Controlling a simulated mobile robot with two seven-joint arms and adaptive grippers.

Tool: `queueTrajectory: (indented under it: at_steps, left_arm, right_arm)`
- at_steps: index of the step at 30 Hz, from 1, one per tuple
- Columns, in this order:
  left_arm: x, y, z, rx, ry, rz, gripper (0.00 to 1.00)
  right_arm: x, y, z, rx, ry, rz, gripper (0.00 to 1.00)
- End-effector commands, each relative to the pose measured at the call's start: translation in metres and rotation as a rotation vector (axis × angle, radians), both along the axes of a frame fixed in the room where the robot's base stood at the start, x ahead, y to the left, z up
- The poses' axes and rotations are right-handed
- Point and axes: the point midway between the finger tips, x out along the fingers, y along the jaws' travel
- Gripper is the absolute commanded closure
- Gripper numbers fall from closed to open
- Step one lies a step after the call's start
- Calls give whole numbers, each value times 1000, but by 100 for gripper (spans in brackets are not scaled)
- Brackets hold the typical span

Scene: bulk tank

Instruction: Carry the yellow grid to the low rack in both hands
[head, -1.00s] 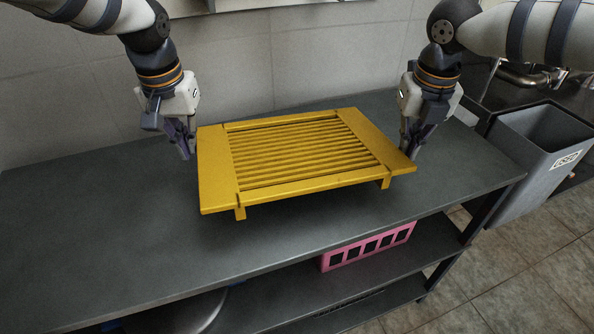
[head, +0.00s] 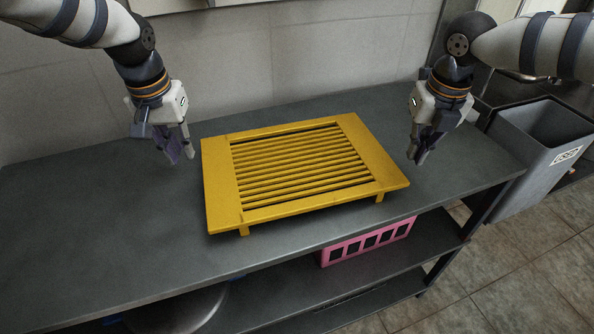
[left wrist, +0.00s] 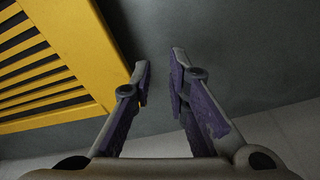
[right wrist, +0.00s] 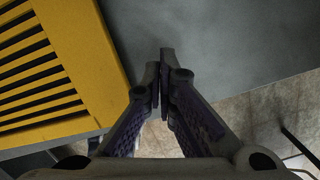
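The yellow grid (head: 221,187), a slatted frame on short legs, stands on the grey bench top. It also shows in the left wrist view (left wrist: 88,50) and the right wrist view (right wrist: 85,40). My left gripper (head: 183,155) is off its left end, apart from it, with a gap between its empty fingers (left wrist: 160,68). My right gripper (head: 417,157) is off its right end, apart from it, with its fingertips together and nothing between them (right wrist: 162,65). I cannot tell which thing is the low rack.
The bench top (head: 100,230) is clear around the grid, with a wall behind. Below, a pink slotted holder (head: 368,243) sits on a shelf (head: 290,289). A grey bin (head: 545,165) stands at the right. Tiled floor (head: 530,270) is open at the lower right.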

Motion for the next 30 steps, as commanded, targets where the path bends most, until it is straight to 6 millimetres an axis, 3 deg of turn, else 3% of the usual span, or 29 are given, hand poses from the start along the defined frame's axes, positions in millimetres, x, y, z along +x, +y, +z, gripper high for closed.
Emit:
queueTrajectory:
  at_steps: [6,9,23,26,30]
  left_arm:
    - [0,5,-1,3,2,-1,79]
    - [0,5,-1,4,2,1,79]
    - [0,6,0,5,2,2,79]
    - [-1,6,8,5,0,2,79]
    - [-5,6,42,5,-5,3,79]
  right_arm:
    - [0,-5,-1,-4,2,-2,98]
    - [0,-6,-1,-5,2,-3,79]
    - [0,-7,-1,-7,3,-4,79]
    - [0,-7,-1,-7,3,-4,79]
    - [0,-7,-1,-7,2,-4,79]
